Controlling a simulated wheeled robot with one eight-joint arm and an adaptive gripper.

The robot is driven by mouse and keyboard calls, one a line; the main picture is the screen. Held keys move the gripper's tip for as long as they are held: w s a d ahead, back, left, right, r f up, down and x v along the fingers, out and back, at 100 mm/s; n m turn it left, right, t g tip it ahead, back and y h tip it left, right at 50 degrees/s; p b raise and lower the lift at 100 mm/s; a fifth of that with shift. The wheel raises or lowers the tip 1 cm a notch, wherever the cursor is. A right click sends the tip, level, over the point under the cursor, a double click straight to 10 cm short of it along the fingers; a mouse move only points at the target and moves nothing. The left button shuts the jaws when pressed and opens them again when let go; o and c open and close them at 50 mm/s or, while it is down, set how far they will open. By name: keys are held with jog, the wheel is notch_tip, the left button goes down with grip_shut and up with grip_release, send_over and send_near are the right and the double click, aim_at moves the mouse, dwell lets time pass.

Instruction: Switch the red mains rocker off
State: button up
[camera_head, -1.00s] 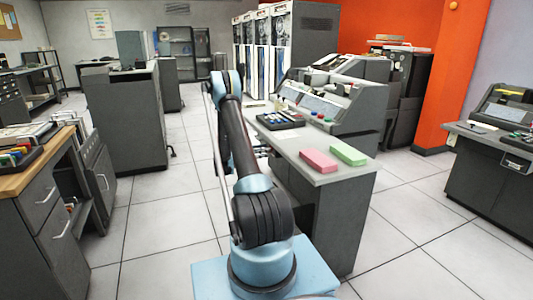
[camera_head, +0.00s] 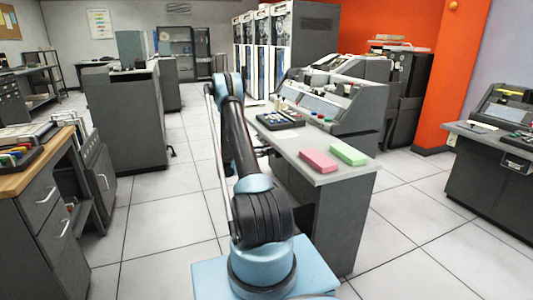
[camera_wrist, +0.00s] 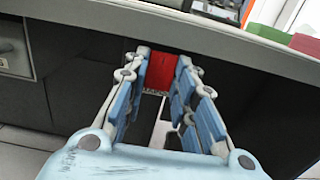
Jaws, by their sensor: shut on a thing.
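The red mains rocker (camera_wrist: 160,72) shows in the wrist view, under the edge of a pale desktop, on the dark front below it. My gripper (camera_wrist: 166,58) reaches up to it with a finger on each side, shut on it. The exact contact and which way the rocker is tilted are hard to tell. In the head view the rocker and my gripper are hidden behind my arm and the desk.
The desk (camera_head: 335,176) bears a pink card stack (camera_head: 318,160), a green card stack (camera_head: 348,153) and a console (camera_head: 335,100). A wooden-topped cabinet (camera_head: 45,165) stands left. The tiled floor between is clear.

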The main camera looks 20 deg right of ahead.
jog(key=shift+w+h, duration=0.1)
jog(key=shift+h, duration=0.3)
jog(key=o, duration=1.1)
jog(key=shift+f, duration=0.1)
jog(key=shift+c, duration=0.2)
jog(key=a+f, duration=0.1)
jog(key=a, duration=1.1)
jog(key=shift+s+f, duration=0.2)
jog(key=shift+s, duration=0.05)
